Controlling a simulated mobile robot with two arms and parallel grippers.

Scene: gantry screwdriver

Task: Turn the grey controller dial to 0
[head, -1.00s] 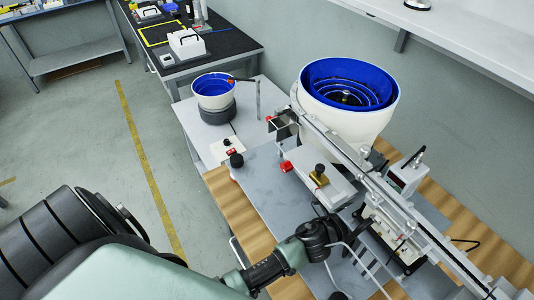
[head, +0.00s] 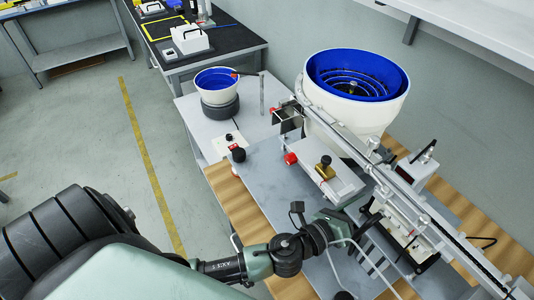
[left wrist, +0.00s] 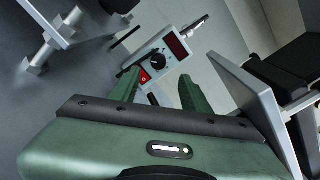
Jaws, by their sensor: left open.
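The controller (left wrist: 173,48) is a light grey box with a dark red display, a red switch and a black round dial (left wrist: 158,60). It lies just beyond my left gripper's fingertips in the left wrist view. The dial's setting is too small to read. In the head view the controller (head: 420,167) stands behind the rail, at the right. My left gripper (left wrist: 158,90) is open, with its two green fingers apart and nothing seen between them. The fingers are apart from the dial. In the head view its fingers are hard to make out near the rail. My right gripper is not in view.
A long metal rail (head: 440,222) runs diagonally across the bench, close to my left arm. A large white bowl feeder (head: 345,115) with a blue inside stands behind it. A smaller feeder (head: 216,98) and a white box with a red switch (head: 228,143) stand further left.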

